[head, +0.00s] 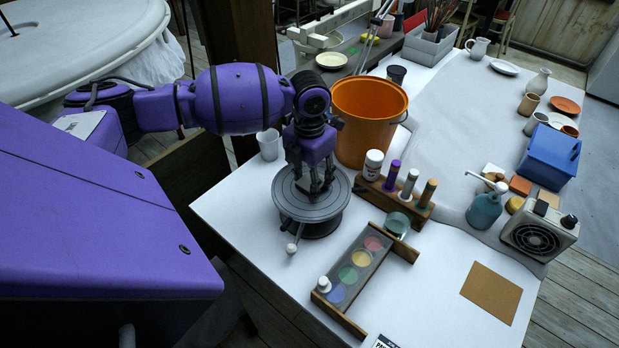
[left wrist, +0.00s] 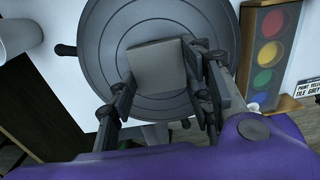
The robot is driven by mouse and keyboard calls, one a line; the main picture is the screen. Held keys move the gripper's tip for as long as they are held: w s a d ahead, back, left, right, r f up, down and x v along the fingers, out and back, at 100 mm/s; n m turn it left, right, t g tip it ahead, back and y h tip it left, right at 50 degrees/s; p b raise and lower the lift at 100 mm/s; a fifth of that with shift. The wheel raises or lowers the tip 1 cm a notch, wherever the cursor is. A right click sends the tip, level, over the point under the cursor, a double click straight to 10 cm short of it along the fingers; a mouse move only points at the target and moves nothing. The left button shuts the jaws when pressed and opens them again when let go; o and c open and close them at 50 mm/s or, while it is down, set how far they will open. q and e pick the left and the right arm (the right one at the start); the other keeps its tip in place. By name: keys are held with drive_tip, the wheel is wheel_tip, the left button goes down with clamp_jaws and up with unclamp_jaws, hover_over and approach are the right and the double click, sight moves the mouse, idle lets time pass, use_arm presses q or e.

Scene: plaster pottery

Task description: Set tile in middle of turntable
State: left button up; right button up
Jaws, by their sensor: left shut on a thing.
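The grey round turntable (head: 287,203) stands on the white table. In the left wrist view its ringed disc (left wrist: 111,45) fills the upper middle. My left gripper (head: 312,190) points down over the middle of the turntable. In the left wrist view the gripper (left wrist: 160,76) is shut on the grey square tile (left wrist: 158,62), with a finger on either side. The tile lies over the inner rings, close to the disc's centre. I cannot tell whether it touches the disc. In the head view the fingers mostly hide the tile. My right gripper is in neither view.
An orange bucket (head: 365,125) stands right behind the turntable, with a white cup (head: 268,144) to its left. A wooden rack with bottles (head: 409,185) and a paint palette (head: 356,268) stand to the right. Bare table lies around the brown board (head: 491,292).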

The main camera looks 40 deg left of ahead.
sight(309, 184)
use_arm(q)
drive_tip(key=shift+f, duration=0.15)
drive_tip(key=o, duration=1.2)
wheel_tip(309, 184, up, 12)
